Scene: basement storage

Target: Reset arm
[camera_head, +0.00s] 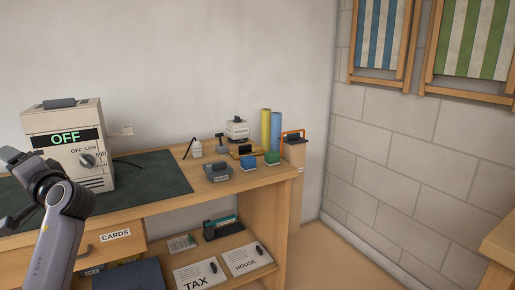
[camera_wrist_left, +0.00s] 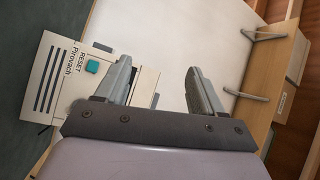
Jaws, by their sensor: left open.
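My left gripper (camera_head: 12,188) is at the left edge of the head view, in front of and left of a cream device (camera_head: 62,121). Its two fingers stand apart, with nothing held between them, in the left wrist view (camera_wrist_left: 158,72). The device shows a lit OFF display (camera_head: 65,139) and a round dial (camera_head: 87,160). In the left wrist view, a cream panel marked RESET (camera_wrist_left: 62,75) with a teal button (camera_wrist_left: 92,67) lies beside and partly behind the left-hand finger. I cannot tell whether they touch. My right gripper is in neither view.
The device stands on a dark mat (camera_head: 155,180) on a wooden desk (camera_head: 150,207). Below are a CARDS drawer (camera_head: 128,244) and a shelf with TAX and HOUSE papers.

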